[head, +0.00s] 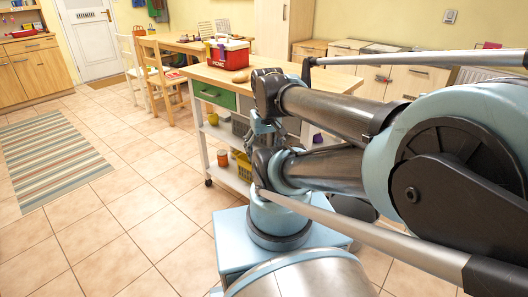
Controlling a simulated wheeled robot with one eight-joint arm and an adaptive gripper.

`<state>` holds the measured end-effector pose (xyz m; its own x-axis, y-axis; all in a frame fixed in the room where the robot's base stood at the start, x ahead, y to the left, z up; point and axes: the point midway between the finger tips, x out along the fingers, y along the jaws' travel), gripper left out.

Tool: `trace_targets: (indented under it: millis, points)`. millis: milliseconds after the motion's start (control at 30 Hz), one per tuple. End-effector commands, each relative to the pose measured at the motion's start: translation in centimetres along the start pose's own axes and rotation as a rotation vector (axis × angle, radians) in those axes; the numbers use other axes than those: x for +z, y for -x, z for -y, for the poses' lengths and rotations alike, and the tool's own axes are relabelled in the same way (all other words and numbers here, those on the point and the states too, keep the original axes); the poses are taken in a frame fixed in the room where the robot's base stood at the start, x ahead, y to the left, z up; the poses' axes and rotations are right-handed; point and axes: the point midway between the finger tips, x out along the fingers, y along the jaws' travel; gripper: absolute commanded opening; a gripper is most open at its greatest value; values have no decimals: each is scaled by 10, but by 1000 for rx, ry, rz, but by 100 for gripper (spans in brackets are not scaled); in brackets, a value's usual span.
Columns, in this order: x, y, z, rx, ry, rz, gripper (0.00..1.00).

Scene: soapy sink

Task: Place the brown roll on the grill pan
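A small brown rounded object, probably the brown roll (240,77), lies on the wooden top of a kitchen cart (205,73), just in front of a red and white picnic box (227,52). I cannot make out a grill pan for certain. A flat dark grey item (382,48) on the far counter is too small to identify. My arm links fill the right and centre of the view and hide part of the cart top. My gripper does not show, so its state and position are hidden.
The cart has a green drawer (214,96) and a lower shelf with a yellow basket (243,163) and a jar (223,158). Wooden chairs (160,75) and a table stand behind. A striped rug (50,155) lies left.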

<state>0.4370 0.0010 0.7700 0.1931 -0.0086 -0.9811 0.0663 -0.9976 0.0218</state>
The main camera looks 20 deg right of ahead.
Motion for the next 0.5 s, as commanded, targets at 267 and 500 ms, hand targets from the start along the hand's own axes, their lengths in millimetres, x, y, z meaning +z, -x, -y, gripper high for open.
trace_targets:
  millis: [267,500]
  points:
    - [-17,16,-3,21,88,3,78]
    - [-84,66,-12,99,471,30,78]
